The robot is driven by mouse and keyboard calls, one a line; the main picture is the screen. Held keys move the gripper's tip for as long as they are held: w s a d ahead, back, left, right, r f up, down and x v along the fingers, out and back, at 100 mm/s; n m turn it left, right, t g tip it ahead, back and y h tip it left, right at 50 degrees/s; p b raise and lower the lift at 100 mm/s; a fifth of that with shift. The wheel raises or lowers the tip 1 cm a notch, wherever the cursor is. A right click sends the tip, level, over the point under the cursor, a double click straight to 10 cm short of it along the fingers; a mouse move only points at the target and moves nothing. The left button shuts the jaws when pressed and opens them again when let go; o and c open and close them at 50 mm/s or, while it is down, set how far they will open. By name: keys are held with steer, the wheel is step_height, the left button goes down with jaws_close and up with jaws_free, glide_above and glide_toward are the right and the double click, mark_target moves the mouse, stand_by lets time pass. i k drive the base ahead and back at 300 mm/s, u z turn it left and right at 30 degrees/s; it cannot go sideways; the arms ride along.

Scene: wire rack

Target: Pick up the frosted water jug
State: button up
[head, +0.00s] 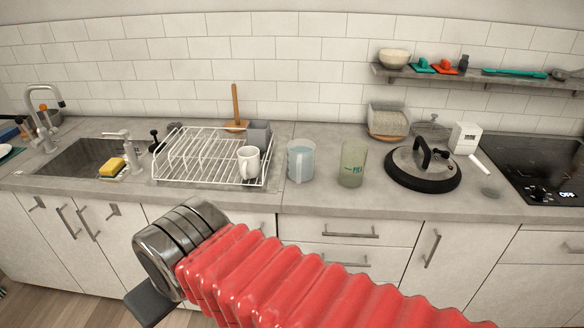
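The frosted water jug (301,161) is a pale blue, translucent vessel with a handle, its upper part whitish. It stands upright on the grey counter, between the wire rack and a greenish frosted tumbler. My gripper (150,303) shows only as a dark piece below my metal wrist at the lower left. It is in front of the lower cabinets, below the counter edge and well apart from the jug. Its fingertips are not clear, so whether it is open or shut cannot be seen.
The white wire rack (205,172) holds a white mug (248,163) and a grey cup (259,135). The greenish tumbler (352,164) stands close right of the jug, then a black-rimmed lidded pan (423,167). Counter (318,201) in front of the jug is clear.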

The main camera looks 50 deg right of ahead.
mark_target(300, 165)
steer(key=z, duration=0.05)
steer(key=i, duration=1)
steer(key=u, duration=0.05)
